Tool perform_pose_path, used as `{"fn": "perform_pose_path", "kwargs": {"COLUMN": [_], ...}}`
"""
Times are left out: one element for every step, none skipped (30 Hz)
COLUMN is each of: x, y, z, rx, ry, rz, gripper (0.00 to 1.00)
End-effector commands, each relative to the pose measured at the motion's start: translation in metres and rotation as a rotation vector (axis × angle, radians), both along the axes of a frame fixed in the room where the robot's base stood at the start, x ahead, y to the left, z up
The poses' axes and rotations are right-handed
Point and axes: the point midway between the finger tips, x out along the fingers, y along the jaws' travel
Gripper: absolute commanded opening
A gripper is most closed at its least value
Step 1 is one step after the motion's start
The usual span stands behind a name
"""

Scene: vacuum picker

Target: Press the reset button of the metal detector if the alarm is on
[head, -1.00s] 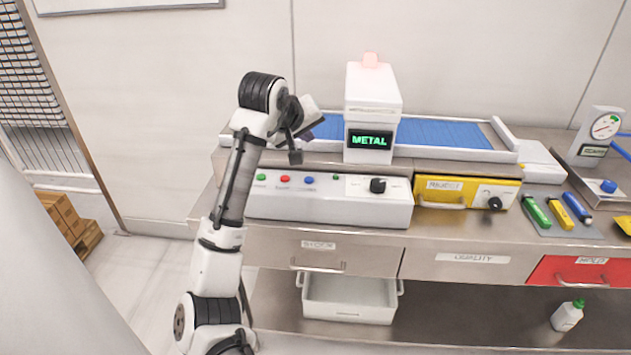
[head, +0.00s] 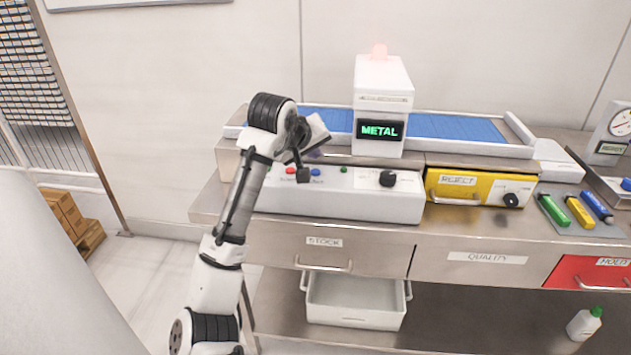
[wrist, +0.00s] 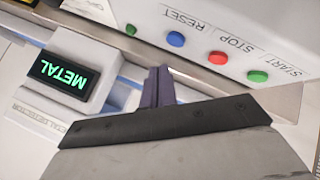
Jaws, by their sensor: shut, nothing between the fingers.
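The metal detector (head: 382,85) stands over the conveyor. Its screen (head: 379,130) shows METAL in green, and the lamp (head: 379,51) on top glows pale red. The control panel (head: 340,205) is in front of it. In the wrist view, upside down, the blue button (wrist: 175,39) is marked RESET, the red button (wrist: 220,57) STOP and the green button (wrist: 258,76) START. The blue button also shows in the head view (head: 316,172). My gripper (wrist: 158,84) is shut and empty, its dark purple fingertips near the panel's back edge, apart from the blue button.
The blue conveyor belt (head: 455,127) runs behind the panel. A black knob (head: 387,178) is on the panel's right part. A yellow REJECT box (head: 478,183) stands to the right, with coloured sticks beyond it. A white bin (head: 356,300) is below the counter.

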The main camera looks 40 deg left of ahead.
Motion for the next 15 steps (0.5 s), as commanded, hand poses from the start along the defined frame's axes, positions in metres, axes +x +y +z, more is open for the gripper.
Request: {"fn": "perform_pose_path", "kwargs": {"x": [0.0006,0.0007,0.0007,0.0007,0.0007,0.0007,0.0007,0.0006,0.0007,0.0006,0.0006,0.0006,0.0006,0.0006,0.0006], "y": [-0.0009,-0.0009,-0.0008,-0.0008,-0.0008,-0.0007,-0.0007,-0.0007,-0.0007,-0.0007,-0.0006,-0.0006,-0.0006,-0.0005,-0.0004], "z": [-0.0087,-0.0113,-0.014,-0.0154,-0.0164,-0.0173,-0.0175,-0.0176,-0.0174,-0.0173,-0.0172,-0.0172,-0.0172,-0.0171,-0.0172], "rx": [-0.003,-0.002,-0.002,-0.001,-0.001,0.0,0.0,0.0,0.0,0.0,0.0,0.0,0.0,0.0,0.0], "ry": [-0.001,-0.001,-0.001,0.0,0.0,-0.001,-0.001,-0.001,-0.001,-0.001,-0.001,-0.001,-0.001,-0.001,-0.001], "rz": [-0.001,-0.001,-0.001,-0.001,-0.001,-0.001,-0.001,-0.001,-0.001,-0.001,-0.001,-0.001,-0.001,-0.001,-0.001], "gripper": [0.0,0.0,0.0,0.0,0.0,0.0,0.0,0.0,0.0,0.0,0.0,0.0,0.0,0.0,0.0]}}
